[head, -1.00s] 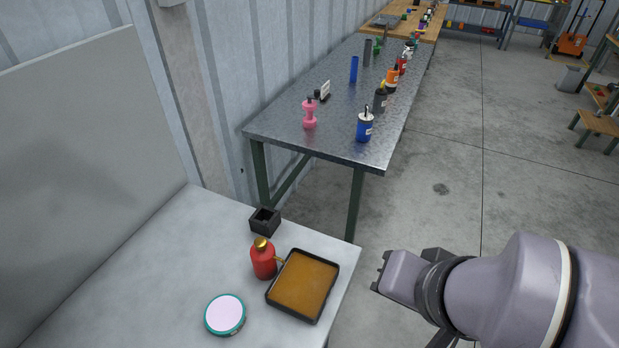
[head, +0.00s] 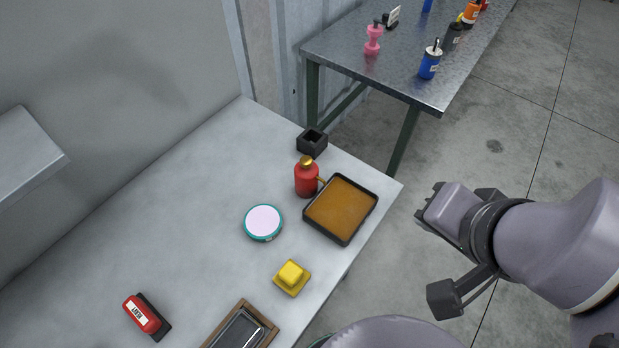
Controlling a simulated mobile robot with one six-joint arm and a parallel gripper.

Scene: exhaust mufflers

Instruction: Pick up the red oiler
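The red oiler (head: 306,180) stands upright on the light grey table (head: 185,205). It has a red body and a gold-coloured cap, with a short spout or handle toward the right. It is between a small black box and a tray, close to the tray's left edge. My gripper (head: 428,210) is to the right of the table's edge, over the floor and apart from the oiler. It is seen from the side, and its fingertips are too unclear to tell whether they are open or shut. I see nothing held in it.
A black-rimmed tray with a brown surface (head: 341,208) lies between the oiler and my gripper. A black box (head: 312,141), a round teal-rimmed tin (head: 263,222), a yellow item (head: 291,277) and a red-and-black item (head: 146,315) are nearby. A metal table (head: 390,75) stands behind.

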